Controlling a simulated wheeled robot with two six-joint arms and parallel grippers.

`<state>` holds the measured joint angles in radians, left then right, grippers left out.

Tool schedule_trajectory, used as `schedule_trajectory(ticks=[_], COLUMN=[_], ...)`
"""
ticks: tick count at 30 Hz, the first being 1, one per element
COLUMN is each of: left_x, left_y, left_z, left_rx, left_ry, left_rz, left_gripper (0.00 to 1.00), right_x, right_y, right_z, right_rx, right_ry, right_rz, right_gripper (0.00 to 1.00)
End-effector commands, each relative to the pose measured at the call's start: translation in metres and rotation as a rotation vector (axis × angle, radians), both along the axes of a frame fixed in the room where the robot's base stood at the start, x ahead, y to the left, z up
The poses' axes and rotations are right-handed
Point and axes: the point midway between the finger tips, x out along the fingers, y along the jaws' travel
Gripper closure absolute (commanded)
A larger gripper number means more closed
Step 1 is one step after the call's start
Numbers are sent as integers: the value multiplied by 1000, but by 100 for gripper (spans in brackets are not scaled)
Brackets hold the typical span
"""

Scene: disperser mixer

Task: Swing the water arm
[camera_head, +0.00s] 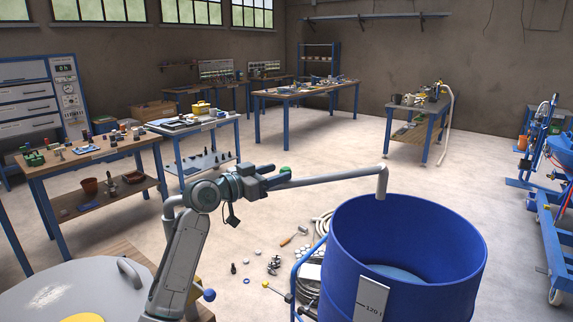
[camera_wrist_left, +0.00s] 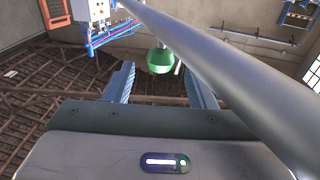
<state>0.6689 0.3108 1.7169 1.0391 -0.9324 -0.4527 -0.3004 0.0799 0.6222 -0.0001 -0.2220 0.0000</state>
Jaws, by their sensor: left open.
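The water arm (camera_head: 335,179) is a grey pipe running from behind my left arm to the right, with its bent-down spout (camera_head: 381,185) at the back rim of the blue drum (camera_head: 395,290). My left gripper (camera_head: 279,178) is at the pipe, near a green knob (camera_head: 285,170). In the left wrist view, the open fingers (camera_wrist_left: 162,82) have the green knob (camera_wrist_left: 160,60) between their tips. The pipe (camera_wrist_left: 225,80) passes diagonally to the right there. I cannot tell whether the fingers touch the knob. My right gripper is not in view.
A grey round lid (camera_head: 60,290) with a handle is at the lower left. Workbenches (camera_head: 95,155) stand at the left and back. A hose (camera_head: 322,225) and small parts lie on the floor left of the drum. A blue wheeled frame (camera_head: 553,240) stands at the right.

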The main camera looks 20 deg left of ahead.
Motion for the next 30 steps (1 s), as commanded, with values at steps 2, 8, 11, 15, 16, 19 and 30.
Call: schedule_trajectory(ticks=[2,8,11,15,16,19,30], left_x=[12,30,34,35,35,34,34], left_y=[-9,-21,-23,-24,-24,-24,-24], left_z=[4,2,0,0,0,0,0], left_rx=[-4,-2,1,1,1,1,0], left_ry=[1,1,1,0,0,1,0], left_rz=[-2,-1,0,0,0,0,0], left_gripper=[50,50,50,50,50,50,100], right_x=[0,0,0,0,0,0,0], right_y=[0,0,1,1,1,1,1], right_z=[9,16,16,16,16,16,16], right_rx=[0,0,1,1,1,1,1], right_ry=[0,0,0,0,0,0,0], right_rz=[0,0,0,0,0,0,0], right_gripper=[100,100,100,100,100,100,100])
